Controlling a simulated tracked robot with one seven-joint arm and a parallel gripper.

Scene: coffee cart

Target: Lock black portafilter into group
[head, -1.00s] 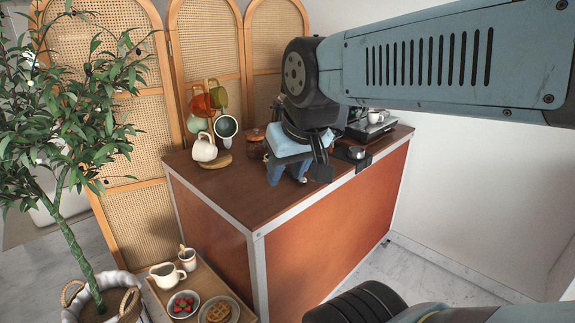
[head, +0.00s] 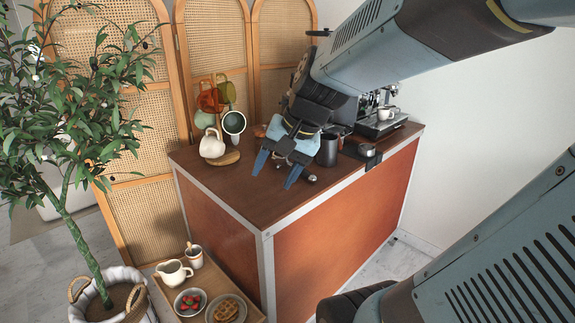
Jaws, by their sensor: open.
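My gripper (head: 278,171) is open over the left-middle part of the wooden counter, its two blue fingers spread, pointing down and toward the front edge. Nothing shows between the fingers. The espresso machine (head: 378,118) stands at the counter's far right end. My arm hides its left part, and I cannot make out the group. A round metal and dark item (head: 367,150) sits on a black mat at the counter's front edge, right of my gripper. It may be the black portafilter, but it is too small to tell. A small dark and silver item (head: 311,179) lies just right of my fingertips.
A dark cylindrical container (head: 328,151) stands right of my gripper. A low food tray (head: 250,300) and a potted tree (head: 62,160) are left. The counter's front left is clear.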

